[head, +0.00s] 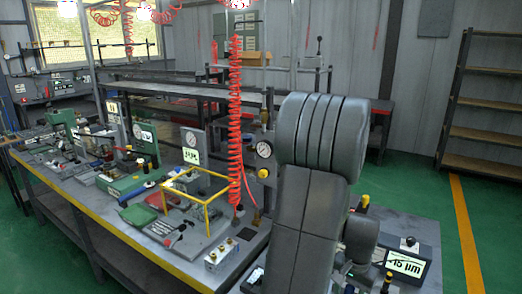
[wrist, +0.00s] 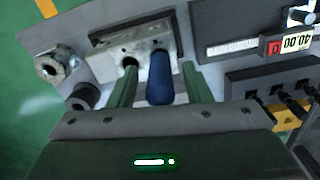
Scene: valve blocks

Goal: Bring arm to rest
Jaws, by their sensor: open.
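My gripper (wrist: 159,66) shows in the wrist view, its two green fingers spread apart. A dark blue cylinder (wrist: 160,84) lies between the fingers in the picture, with gaps on both sides. A light metal valve block (wrist: 112,60) with a dark round hole sits behind the fingertips. I cannot tell whether the cylinder is seated in the block. In the head view my grey arm stands tall at centre right, and the gripper is hidden from that view.
The long workbench (head: 140,243) holds a yellow frame (head: 205,207), gauges and tools. A red coiled hose (head: 236,120) hangs close left of my arm. A display box (head: 408,264) stands right. In the wrist view, metal round parts (wrist: 50,68) lie left and a black rack (wrist: 270,90) right.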

